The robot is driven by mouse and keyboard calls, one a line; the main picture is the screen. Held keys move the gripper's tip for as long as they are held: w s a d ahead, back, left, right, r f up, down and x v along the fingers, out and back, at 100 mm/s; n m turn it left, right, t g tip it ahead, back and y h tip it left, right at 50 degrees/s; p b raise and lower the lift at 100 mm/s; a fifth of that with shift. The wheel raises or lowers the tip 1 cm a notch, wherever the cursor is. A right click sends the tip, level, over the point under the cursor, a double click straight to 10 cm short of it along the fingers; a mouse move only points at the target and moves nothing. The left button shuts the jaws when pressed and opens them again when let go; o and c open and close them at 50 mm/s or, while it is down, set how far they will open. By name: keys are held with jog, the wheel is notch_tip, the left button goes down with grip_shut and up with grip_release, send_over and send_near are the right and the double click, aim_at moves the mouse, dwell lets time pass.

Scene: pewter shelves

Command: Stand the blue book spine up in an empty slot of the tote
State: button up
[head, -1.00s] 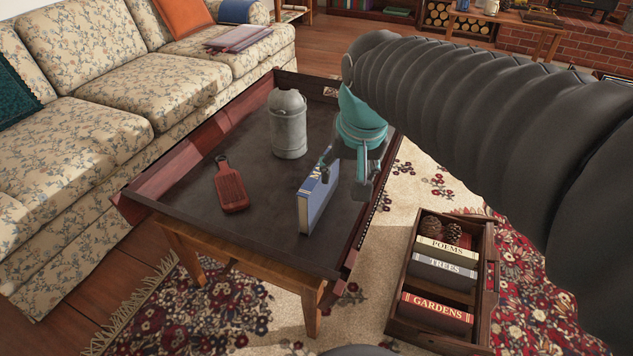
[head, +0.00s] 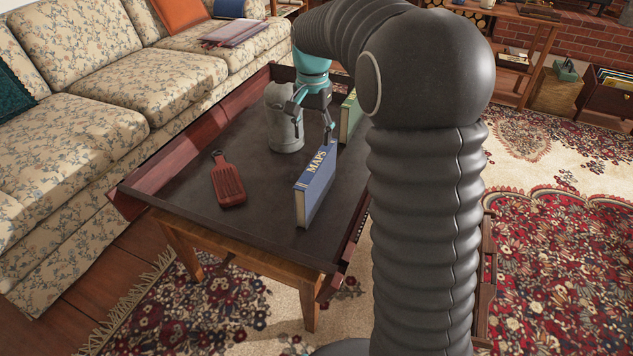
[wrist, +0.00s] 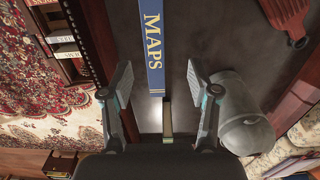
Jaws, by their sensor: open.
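The blue book (head: 318,195), marked MAPS, stands on its edge on the dark tray table, its lettered spine facing up. The spine (wrist: 153,50) also shows in the wrist view, just beyond and between my fingertips. My gripper (head: 310,125) is open and empty, above and behind the far end of the book. Its two fingers (wrist: 158,85) are spread apart in the wrist view. The tote (head: 487,270) is mostly hidden behind my arm in the head view. Part of it, with pale-labelled books (wrist: 62,38), shows at the upper left of the wrist view.
A grey metal can (head: 284,125) stands close beside my gripper. A green book (head: 350,118) stands near the far right of the table, partly hidden by my arm. A red slotted paddle (head: 228,182) lies to the left. The table has raised rims (head: 220,245).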

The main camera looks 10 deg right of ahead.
aim_at(314, 161)
notch_tip(314, 161, down, 7)
jog(key=shift+b, duration=0.35)
jog(key=shift+s+d+f+b, duration=0.15)
jog(key=shift+d+f, duration=0.1)
jog(key=shift+f, duration=1.05)
jog(key=shift+d+f+b, duration=0.15)
jog(key=shift+d+f, duration=0.05)
jog(key=shift+f, duration=1.1)
grip_shut()
